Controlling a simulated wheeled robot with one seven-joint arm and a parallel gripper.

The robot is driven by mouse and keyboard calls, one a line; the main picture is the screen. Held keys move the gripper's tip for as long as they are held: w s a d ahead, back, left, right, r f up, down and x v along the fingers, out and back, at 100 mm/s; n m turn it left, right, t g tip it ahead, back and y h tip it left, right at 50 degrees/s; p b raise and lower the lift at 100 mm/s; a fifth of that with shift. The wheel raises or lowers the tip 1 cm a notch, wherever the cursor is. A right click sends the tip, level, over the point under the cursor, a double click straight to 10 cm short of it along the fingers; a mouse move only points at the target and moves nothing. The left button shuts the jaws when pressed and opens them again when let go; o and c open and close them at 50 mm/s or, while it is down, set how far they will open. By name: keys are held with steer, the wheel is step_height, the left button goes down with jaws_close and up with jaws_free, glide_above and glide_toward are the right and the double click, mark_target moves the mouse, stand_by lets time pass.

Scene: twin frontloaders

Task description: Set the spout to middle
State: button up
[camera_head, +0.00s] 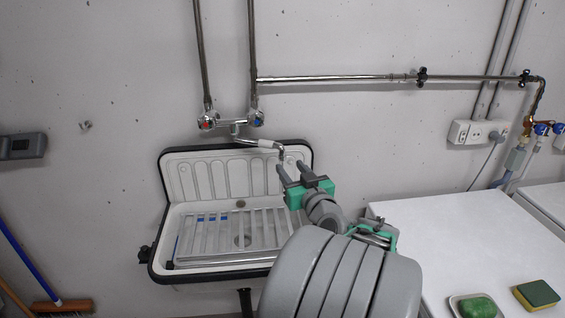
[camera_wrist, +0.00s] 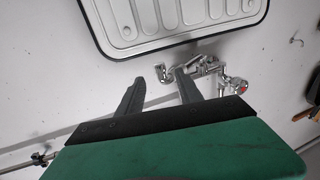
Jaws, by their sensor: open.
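The chrome spout (camera_head: 262,143) is swung to the right of the mixer tap's centre, over the right part of the sink's back panel. It also shows in the wrist view (camera_wrist: 207,66), beyond my fingers. My gripper (camera_head: 289,165) is open at the spout's outer end. In the wrist view my gripper (camera_wrist: 171,71) has its two fingers apart, with the spout's end close to the fingertips. I cannot tell whether they touch it. The tap's red-marked knob (camera_head: 207,120) is on the left and its blue-marked knob (camera_head: 256,118) on the right.
The white sink (camera_head: 155,225) with a dark rim and slatted rack is below the spout. Vertical pipes and a horizontal pipe (camera_head: 335,79) run along the wall. A white machine top (camera_head: 470,240) is at right, with a soap dish (camera_head: 455,305) and a sponge (camera_head: 537,294).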

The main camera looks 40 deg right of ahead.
mark_target(283, 158)
steer(key=p+x, duration=0.2)
steer(key=x, duration=0.5)
steer(key=shift+r, duration=0.15)
steer(key=shift+w+d, duration=0.15)
steer(key=shift+w, duration=0.1)
steer(key=shift+c, duration=0.3)
jaws_close()
stand_by(0.5)
